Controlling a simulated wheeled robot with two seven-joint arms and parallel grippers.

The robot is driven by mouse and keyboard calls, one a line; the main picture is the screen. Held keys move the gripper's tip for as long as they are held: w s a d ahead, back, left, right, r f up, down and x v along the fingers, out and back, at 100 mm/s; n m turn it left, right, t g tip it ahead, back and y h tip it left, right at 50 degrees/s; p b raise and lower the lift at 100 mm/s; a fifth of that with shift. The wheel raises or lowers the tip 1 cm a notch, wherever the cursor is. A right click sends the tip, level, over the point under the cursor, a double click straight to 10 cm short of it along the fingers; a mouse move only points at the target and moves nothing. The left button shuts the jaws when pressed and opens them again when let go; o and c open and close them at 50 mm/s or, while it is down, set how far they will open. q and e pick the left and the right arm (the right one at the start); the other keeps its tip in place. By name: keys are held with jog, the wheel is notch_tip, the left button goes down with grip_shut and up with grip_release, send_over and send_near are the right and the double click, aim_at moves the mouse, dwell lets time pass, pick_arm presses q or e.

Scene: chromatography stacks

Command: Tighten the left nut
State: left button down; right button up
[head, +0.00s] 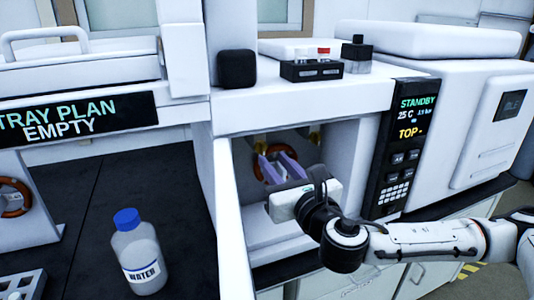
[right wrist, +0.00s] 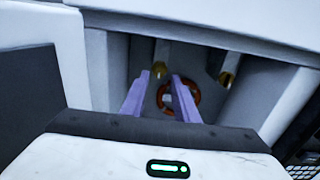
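Two brass nuts hang inside the open white oven compartment. The left nut (head: 258,142) is partly hidden by the compartment's edge and my fingers; the right nut (head: 314,136) is to its right. In the right wrist view the left nut (right wrist: 161,55) shows just past the fingertips, between their lines, and the right nut (right wrist: 230,70) lies right of them. An orange-brown coil (right wrist: 184,98) sits behind and below. My right gripper (head: 280,160) reaches into the compartment, its lavender fingers (right wrist: 160,78) apart with a gap between them. Contact with the left nut cannot be told. My left gripper is out of view.
The compartment's white left wall or door (head: 228,215) stands close to my gripper. A control panel (head: 397,150) reads STANDBY at the right. A water bottle (head: 137,255) and a rack (head: 22,284) stand on the dark bench at left. A vial holder (head: 312,70) sits on top.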

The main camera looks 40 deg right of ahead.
aim_at(264, 150)
jog(key=x, duration=0.5)
jog(key=shift+w, duration=0.2)
grip_shut()
